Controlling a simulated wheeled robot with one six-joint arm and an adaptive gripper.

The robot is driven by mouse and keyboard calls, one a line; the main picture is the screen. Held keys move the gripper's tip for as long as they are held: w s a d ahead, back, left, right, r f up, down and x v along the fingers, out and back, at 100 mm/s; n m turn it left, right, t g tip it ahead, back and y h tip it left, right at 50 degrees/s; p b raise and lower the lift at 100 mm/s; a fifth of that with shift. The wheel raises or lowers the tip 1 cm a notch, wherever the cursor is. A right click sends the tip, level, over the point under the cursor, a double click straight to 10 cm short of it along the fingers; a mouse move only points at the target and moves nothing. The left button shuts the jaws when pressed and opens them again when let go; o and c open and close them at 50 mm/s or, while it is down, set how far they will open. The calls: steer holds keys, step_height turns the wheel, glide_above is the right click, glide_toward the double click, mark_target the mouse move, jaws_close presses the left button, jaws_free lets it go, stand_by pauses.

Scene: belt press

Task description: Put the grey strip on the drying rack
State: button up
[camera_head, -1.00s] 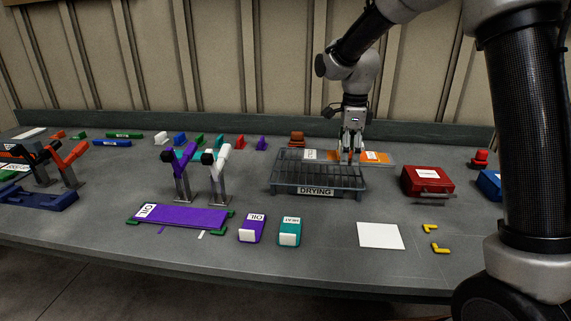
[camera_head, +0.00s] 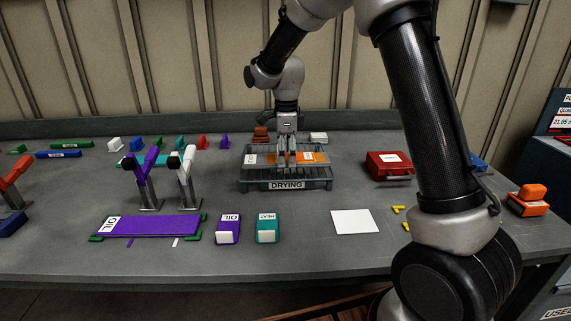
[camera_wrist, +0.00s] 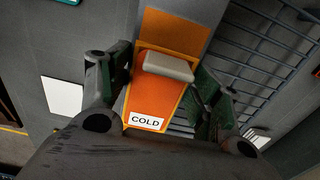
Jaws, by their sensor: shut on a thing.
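My gripper (camera_head: 285,163) is over the middle of the drying rack (camera_head: 286,185), a dark slatted tray marked DRYING. In the wrist view its fingers (camera_wrist: 165,85) are shut on an orange block (camera_wrist: 152,100) labelled COLD, with a pale grey bar across it. The grey strip (camera_wrist: 180,10) runs out beyond the block and bears an orange patch. In the head view the strip lies level across the rack's top, with a white label (camera_head: 250,159) at its left end. I cannot tell whether it touches the slats. My fingers hide its middle.
A purple strip (camera_head: 150,226), a purple OIL block (camera_head: 228,229) and a teal HEAT block (camera_head: 267,228) are in front. A white sheet (camera_head: 355,222) lies right of them. A red box (camera_head: 388,164) stands right of the rack. Upright levers (camera_head: 188,170) stand left.

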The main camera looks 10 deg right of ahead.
steer(key=shift+f, duration=1.7)
steer(key=shift+f, duration=0.15)
steer(key=o, duration=1.2)
steer(key=shift+o, duration=0.2)
